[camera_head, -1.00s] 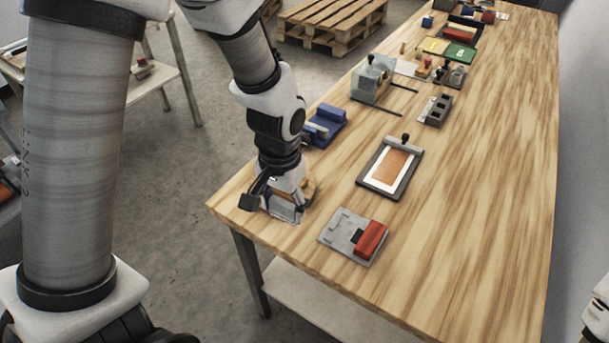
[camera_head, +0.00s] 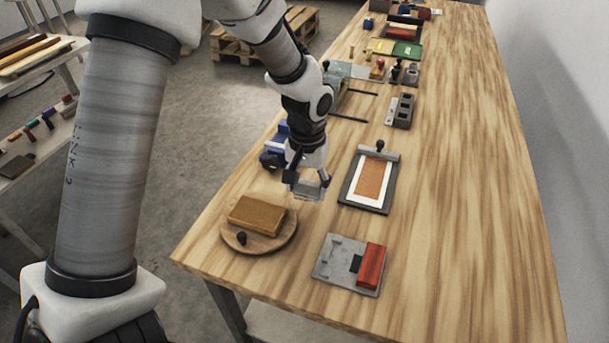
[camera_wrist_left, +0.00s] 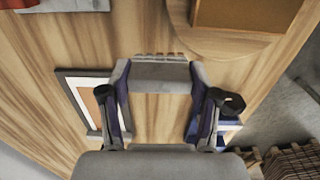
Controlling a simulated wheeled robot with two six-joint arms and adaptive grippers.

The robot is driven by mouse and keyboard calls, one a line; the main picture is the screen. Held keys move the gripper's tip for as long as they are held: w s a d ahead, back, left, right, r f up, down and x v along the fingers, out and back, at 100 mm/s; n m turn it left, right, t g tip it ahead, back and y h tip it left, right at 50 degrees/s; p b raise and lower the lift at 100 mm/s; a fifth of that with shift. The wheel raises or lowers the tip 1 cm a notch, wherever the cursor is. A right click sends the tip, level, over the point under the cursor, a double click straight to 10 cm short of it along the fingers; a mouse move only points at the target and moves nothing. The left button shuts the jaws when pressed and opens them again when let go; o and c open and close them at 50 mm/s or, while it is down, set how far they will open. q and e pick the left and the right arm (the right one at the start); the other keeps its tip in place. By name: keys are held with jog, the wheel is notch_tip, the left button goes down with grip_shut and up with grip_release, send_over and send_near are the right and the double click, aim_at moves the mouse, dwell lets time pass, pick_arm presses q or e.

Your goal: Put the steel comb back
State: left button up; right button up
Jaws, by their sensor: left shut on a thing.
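My left gripper (camera_head: 306,180) is shut on the steel comb (camera_head: 308,191), a flat grey piece held above the table. In the left wrist view the comb (camera_wrist_left: 160,75) spans the space between the two fingers, with small notches along its far edge. The gripper is between the round wooden board (camera_head: 284,240) and the framed panel (camera_head: 350,195). On the board lie a brown block (camera_head: 257,215) and a small dark knob. A grey plate (camera_head: 330,262) with a red block (camera_head: 371,266) lies nearer the front. My right gripper is not in view.
A blue holder (camera_head: 273,152) stands close behind the gripper at the table's left edge. A grey block with holes (camera_head: 401,111) and several tools stand farther back. The right side of the wooden table (camera_head: 480,200) is clear.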

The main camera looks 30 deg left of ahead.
pick_arm(q)
jog(key=w+a, duration=0.2)
jog(key=w+a+p, duration=0.1)
jog(key=w+a, duration=0.1)
jog(key=w, duration=0.1)
jog(key=shift+f, duration=0.2)
jog(key=shift+w+a+f, duration=0.1)
jog(key=shift+f, duration=1.75)
jog(key=shift+f, duration=0.1)
jog(key=o, duration=1.4)
notch_tip(320, 180, up, 12)
jog(key=shift+r, duration=0.15)
